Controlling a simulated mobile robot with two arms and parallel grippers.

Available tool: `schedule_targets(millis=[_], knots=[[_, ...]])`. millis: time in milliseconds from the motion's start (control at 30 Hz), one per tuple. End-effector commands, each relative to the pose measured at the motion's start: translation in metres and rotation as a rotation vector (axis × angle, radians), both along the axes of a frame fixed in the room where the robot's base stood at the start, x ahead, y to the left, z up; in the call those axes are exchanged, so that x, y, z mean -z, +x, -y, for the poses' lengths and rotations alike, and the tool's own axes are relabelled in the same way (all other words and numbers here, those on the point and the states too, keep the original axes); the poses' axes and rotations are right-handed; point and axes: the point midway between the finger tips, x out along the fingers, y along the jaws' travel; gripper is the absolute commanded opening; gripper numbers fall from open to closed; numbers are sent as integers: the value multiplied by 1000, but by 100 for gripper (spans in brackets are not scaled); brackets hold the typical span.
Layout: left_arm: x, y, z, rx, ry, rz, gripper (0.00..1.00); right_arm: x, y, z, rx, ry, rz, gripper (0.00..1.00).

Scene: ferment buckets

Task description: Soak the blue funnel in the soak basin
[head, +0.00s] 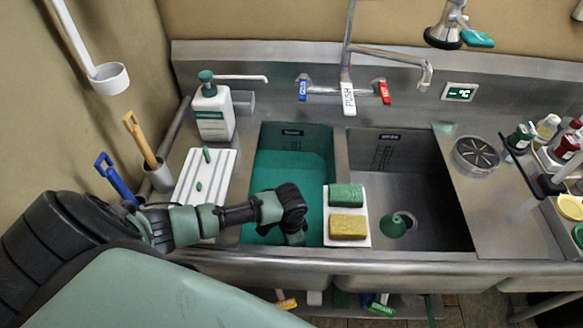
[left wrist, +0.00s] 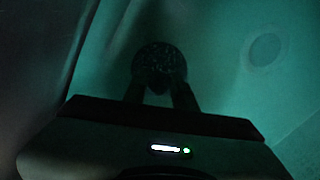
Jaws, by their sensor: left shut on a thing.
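The left sink basin (head: 263,160) holds teal liquid and looks like the soak basin. My left gripper (head: 295,238) reaches down into its front right part, and my wrist hides its fingertips in the head view. In the left wrist view my left gripper (left wrist: 158,94) is shut on a dark round thing (left wrist: 158,60), down in the teal basin. Its shape fits a funnel, but it is too dark to tell its colour. I cannot tell how deep it sits. No blue funnel shows clearly elsewhere. My right gripper is not in view.
A white tray with a green sponge (head: 346,195) and a yellow sponge (head: 348,226) sits on the divider, close right of my wrist. The right basin (head: 430,190) holds a green cone-shaped thing (head: 396,224). A soap bottle (head: 212,110) and ribbed board (head: 215,185) stand left.

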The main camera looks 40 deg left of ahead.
Motion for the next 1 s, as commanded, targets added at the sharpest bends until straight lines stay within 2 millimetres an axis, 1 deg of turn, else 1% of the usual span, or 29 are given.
schedule_targets(millis=[33, 200, 233, 300, 533, 567, 600, 667, 700, 733, 1000], knots=[[12, -15, 1, 3, 2, -33, 0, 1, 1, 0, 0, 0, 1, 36], [12, -15, 1, 3, 3, -35, 0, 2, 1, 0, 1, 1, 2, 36], [12, -15, 1, 3, 3, -35, 35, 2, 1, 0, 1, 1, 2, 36], [12, -15, 1, 3, 3, -35, 52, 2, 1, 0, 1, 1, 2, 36], [8, -12, -1, 2, 4, -26, 52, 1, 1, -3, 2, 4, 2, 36], [8, -11, -1, 2, 5, -25, 58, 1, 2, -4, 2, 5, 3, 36], [8, -11, -1, 2, 4, -24, 69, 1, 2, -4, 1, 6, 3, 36], [7, -10, -1, 2, 4, -23, 86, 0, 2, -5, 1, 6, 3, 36], [7, -10, -1, 2, 4, -23, 97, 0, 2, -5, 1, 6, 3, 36], [7, -10, -1, 2, 5, -22, 100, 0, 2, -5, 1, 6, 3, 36], [6, -9, -1, 2, 5, -20, 100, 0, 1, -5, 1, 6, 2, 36]])
